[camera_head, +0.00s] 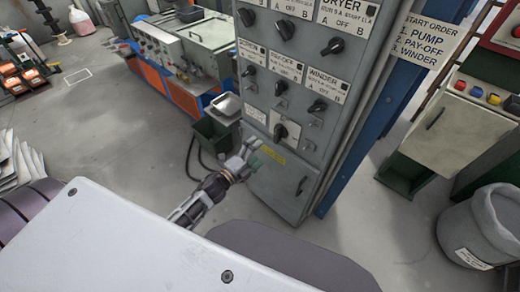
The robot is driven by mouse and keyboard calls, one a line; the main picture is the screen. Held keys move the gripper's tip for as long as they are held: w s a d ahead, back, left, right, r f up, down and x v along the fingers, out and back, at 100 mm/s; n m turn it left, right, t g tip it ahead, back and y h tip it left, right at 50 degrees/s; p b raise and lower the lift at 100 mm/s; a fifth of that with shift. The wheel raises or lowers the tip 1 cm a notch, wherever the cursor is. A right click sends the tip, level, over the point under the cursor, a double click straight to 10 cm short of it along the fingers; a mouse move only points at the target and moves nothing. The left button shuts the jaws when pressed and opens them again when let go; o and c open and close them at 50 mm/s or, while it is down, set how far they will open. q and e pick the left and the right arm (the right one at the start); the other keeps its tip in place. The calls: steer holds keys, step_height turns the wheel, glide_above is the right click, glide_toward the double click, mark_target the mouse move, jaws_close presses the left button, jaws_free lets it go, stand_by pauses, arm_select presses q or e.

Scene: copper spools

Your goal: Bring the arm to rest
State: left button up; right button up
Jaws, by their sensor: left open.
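My left arm reaches up from the bottom centre of the head view. My left gripper (252,155) is open, with its fingers pointing up and right. It is in front of the lower part of a grey control cabinet (290,190). Nothing shows between its fingers. I cannot tell whether the fingertips touch the cabinet. The cabinet's face carries several black rotary switches, with one switch (281,132) just up and right of the gripper. My right gripper is not in view.
A dark green bin (215,136) stands left of the cabinet, beside an orange and blue machine (182,92). A blue post (368,120) stands at the cabinet's right. A grey waste bin (482,232) is at the far right. Open floor (110,130) lies on the left.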

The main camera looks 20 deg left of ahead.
arm_select(q)
steer(key=shift+n, duration=0.3)
stand_by(0.5)
steer(key=s+a+f+n+g+y, duration=0.25)
steer(key=s+a+f+n, duration=0.2)
steer(key=f, duration=0.65)
steer(key=s+a+f+n+g+y, duration=0.25)
steer(key=s+f+n, duration=0.25)
steer(key=f, duration=0.7)
steer(key=s+a+f+n+g+y, duration=0.1)
steer(key=s+a+f+n+g, duration=0.3)
steer(key=f, duration=0.7)
steer(key=s+f+n+g, duration=0.2)
steer(key=s+f, duration=0.4)
steer(key=s, duration=0.3)
steer(key=s+f+n+g+y, duration=0.1)
steer(key=s+f+g, duration=0.1)
steer(key=s+f, duration=0.55)
steer(key=s+f+n+g, duration=0.2)
steer(key=s+f, duration=0.2)
steer(key=s, duration=0.7)
steer(key=s+d+f+g, duration=0.1)
steer(key=s+d+f, duration=0.15)
steer(key=s, duration=0.45)
steer(key=shift+h, duration=0.4)
steer(key=shift+w+d+f, duration=0.2)
steer(key=shift+w+d, duration=1.45)
steer(key=shift+d, duration=0.3)
